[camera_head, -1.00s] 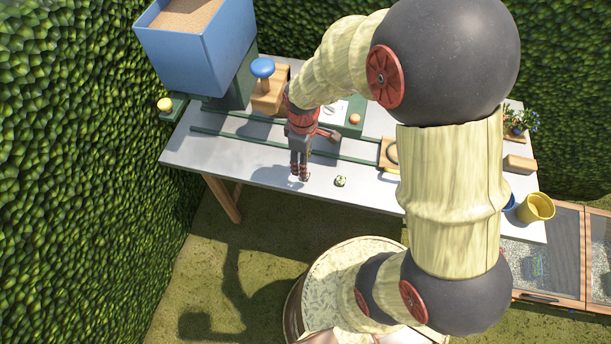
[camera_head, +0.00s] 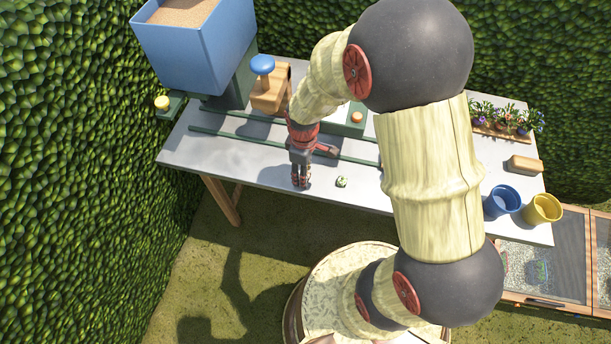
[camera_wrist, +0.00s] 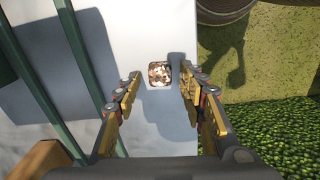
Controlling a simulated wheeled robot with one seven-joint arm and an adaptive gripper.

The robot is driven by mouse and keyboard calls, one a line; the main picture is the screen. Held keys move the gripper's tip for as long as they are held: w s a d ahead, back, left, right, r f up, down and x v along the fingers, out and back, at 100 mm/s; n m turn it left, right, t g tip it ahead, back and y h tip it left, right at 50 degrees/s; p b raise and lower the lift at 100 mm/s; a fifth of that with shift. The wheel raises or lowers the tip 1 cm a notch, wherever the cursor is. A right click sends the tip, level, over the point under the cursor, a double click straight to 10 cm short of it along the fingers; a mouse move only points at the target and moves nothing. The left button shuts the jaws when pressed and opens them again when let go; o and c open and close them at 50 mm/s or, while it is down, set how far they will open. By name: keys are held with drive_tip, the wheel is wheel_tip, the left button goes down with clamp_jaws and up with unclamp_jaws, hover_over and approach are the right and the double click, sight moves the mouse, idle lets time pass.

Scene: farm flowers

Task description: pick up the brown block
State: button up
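A small brown block with white speckles (camera_wrist: 159,74) lies on the pale tabletop (camera_wrist: 122,30) in the wrist view. My gripper (camera_wrist: 161,80) is open, with one finger on each side of the block and a visible gap to both. In the head view my gripper (camera_head: 301,184) points down near the table's front edge. There I cannot make out the block; the fingers seem to hide it.
A small green-and-white piece (camera_head: 341,181) lies right of my gripper. Green rails (camera_head: 240,139) run behind it. A blue hopper (camera_head: 190,45) stands back left. A tan block (camera_head: 525,164), a blue pot (camera_head: 502,201) and a yellow pot (camera_head: 543,208) stand at the right.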

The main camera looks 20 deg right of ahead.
drive_tip(key=c, duration=0.9)
drive_tip(key=shift+o, duration=0.2)
